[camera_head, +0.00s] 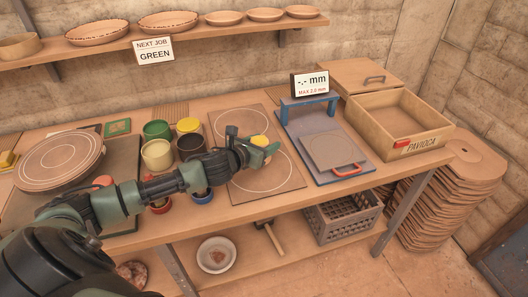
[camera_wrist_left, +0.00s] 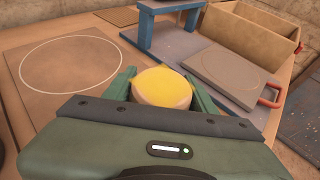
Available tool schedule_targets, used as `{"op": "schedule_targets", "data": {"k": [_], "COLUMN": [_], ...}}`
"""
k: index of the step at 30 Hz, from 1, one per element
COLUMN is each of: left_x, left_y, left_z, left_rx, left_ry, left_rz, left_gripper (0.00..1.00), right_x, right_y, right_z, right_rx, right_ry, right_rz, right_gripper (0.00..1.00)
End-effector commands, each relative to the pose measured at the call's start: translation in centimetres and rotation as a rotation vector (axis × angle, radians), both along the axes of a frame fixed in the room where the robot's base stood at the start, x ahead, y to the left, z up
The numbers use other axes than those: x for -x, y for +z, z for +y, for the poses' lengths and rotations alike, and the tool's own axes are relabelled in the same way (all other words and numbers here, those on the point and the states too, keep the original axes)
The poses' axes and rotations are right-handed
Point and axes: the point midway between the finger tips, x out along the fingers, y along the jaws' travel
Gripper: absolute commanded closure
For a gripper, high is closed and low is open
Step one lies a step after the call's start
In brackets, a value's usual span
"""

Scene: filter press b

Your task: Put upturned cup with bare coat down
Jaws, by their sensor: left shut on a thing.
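My left gripper (camera_wrist_left: 162,92) reaches over a brown board with two white circles (camera_head: 285,185); it also shows in the head view (camera_head: 262,152). It is shut on a cup with a yellow face (camera_wrist_left: 162,86), whose pale side shows below the yellow. In the head view only a bit of the yellow (camera_head: 260,140) shows behind the fingers. I cannot tell whether the cup touches the board. A group of colored cups stands left of the board, among them a green one (camera_head: 157,130) and a cream one (camera_head: 157,155). My right gripper is not in view.
A blue gauge stand (camera_head: 309,103) with a grey plate (camera_head: 330,150) and red handle is right of the board. An open wooden box (camera_head: 420,138) marked PAVIOCA stands farther right. A round board (camera_head: 58,160) lies at left. A shelf (camera_head: 110,50) with dishes runs above.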

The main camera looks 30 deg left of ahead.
Motion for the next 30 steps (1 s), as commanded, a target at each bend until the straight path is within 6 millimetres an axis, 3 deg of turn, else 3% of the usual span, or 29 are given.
{"op": "schedule_targets", "data": {"k": [6,18,19,21,30], "left_x": [0.0,0.0,0.0,0.0,0.0], "left_y": [-3.3,-3.8,-3.8,-3.8,-3.7], "left_z": [0.0,0.0,0.0,0.0,0.0], "left_rx": [0.002,-0.001,-0.001,-0.001,0.0], "left_ry": [0.002,0.0,0.001,0.0,0.001], "left_rz": [0.003,0.001,0.001,0.002,0.002], "left_gripper": [0.89,0.89,0.41,0.22,0.22], "right_x": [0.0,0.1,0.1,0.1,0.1], "right_y": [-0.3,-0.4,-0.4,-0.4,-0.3], "right_z": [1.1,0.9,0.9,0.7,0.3], "right_rx": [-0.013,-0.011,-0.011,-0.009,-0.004], "right_ry": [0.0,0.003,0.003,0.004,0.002], "right_rz": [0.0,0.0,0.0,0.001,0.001], "right_gripper": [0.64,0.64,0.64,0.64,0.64]}}
